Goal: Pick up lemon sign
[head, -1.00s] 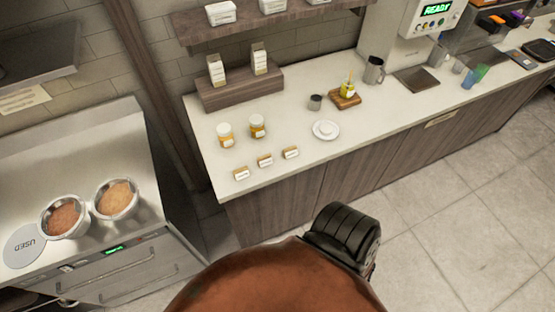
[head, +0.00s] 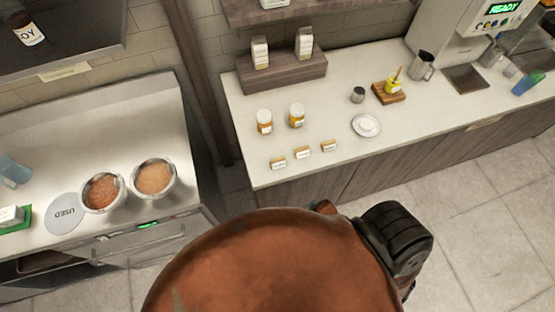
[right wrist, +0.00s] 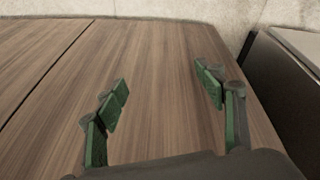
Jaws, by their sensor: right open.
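Three small wooden signs with white labels stand in a row near the front edge of the pale counter (head: 232,103) in the head view: a left one (head: 278,163), a middle one (head: 302,153) and a right one (head: 329,146). Their print is too small to read, so I cannot tell which is the lemon sign. In the right wrist view my right gripper (right wrist: 164,88) is open and empty, with its green fingers apart in front of wood-grain panelling. No sign shows there. My left gripper is not in view.
Behind the signs are two jars (head: 264,122) (head: 297,116). To their right are a white plate (head: 366,125), a small grey cup (head: 357,95) and a yellow bottle on a wooden block (head: 389,97). Two bowls (head: 102,192) (head: 153,178) sit on the left counter.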

